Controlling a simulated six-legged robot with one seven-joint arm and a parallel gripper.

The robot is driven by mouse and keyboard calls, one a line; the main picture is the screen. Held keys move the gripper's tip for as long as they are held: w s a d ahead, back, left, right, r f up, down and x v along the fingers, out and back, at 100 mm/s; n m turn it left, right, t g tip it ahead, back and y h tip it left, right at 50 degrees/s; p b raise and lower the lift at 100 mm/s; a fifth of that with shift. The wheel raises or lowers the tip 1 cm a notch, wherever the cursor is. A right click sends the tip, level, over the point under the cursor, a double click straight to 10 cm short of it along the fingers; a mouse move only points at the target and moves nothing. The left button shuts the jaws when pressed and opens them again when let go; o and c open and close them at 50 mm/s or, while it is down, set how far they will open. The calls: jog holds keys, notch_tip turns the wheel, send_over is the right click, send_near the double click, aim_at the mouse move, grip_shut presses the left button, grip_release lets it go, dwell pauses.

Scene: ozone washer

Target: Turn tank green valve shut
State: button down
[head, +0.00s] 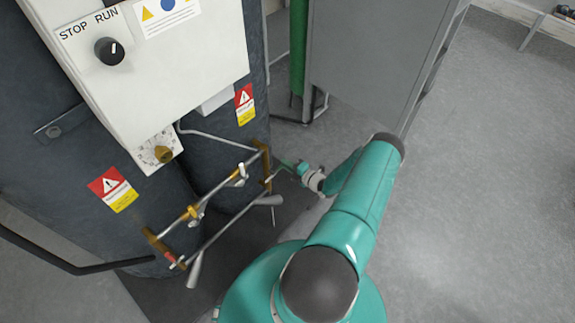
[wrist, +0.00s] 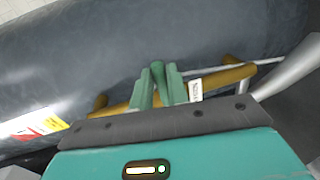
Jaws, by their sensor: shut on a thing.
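The green valve handle (wrist: 157,74) stands between the two green fingers of my gripper (wrist: 160,80) in the wrist view. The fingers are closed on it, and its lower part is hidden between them. Behind it runs a brass pipe (wrist: 118,110) along the dark tank (wrist: 150,40). In the head view my gripper (head: 299,168) reaches in from the right to the right end of the brass pipework (head: 264,160). The valve handle is too small there to tell apart from the fingers.
A white control box (head: 160,60) with a STOP/RUN knob (head: 109,51) hangs over two dark tanks. Grey lever handles (head: 268,201) stick out from the pipework near my gripper. A grey cabinet (head: 375,55) stands behind. The floor on the right is clear.

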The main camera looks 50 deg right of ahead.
jog(key=shift+s+f, duration=0.1)
jog(key=c, duration=1.4)
grip_release()
jog(key=shift+o, duration=0.2)
jog(key=s+r, duration=0.2)
jog(key=s, duration=1.1)
jog(key=shift+s+d+r, duration=0.15)
jog(key=shift+s+r, duration=0.1)
jog(key=shift+r, duration=0.15)
